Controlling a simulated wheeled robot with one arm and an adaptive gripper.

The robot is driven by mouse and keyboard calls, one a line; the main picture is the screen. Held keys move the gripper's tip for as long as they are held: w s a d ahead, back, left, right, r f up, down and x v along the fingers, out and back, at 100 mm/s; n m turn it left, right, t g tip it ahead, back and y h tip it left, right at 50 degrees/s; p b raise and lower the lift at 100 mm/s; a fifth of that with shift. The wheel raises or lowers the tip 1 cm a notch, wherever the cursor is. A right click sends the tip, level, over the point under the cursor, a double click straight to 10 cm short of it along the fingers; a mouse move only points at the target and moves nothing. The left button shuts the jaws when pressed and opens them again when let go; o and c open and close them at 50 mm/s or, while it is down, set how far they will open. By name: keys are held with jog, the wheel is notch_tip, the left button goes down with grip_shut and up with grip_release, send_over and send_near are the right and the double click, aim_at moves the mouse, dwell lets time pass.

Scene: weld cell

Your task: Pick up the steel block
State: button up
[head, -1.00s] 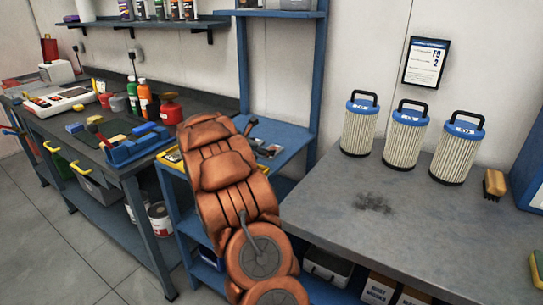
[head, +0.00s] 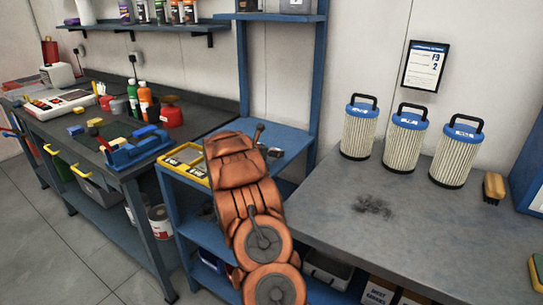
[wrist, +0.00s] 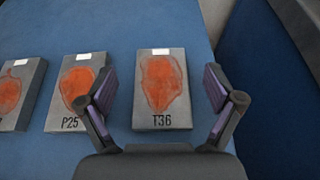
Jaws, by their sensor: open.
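Three grey steel blocks with orange-red patches lie in a row on a blue surface (wrist: 130,25) in the wrist view. The block marked T36 (wrist: 162,90) lies between my fingers, the block marked P25 (wrist: 78,92) is left of it, and a third block (wrist: 18,92) is cut off at the left edge. My gripper (wrist: 160,86) is open, its two purple-padded fingers on either side of T36, with no visible contact. P25's right edge is partly covered by the left finger. In the head view my orange arm hides most of this area.
A yellow-edged tray (head: 185,163) stands left of my arm on the blue shelf unit (head: 222,232). A grey workbench (head: 425,222) on the right holds three filter cartridges (head: 403,140) and a brush (head: 494,187). A cluttered bench (head: 85,145) stands at left.

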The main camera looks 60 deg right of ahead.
aim_at(277, 150)
jog(key=shift+p+x, duration=0.5)
jog(key=shift+x, duration=1.4)
jog(key=shift+c, duration=0.3)
grip_shut()
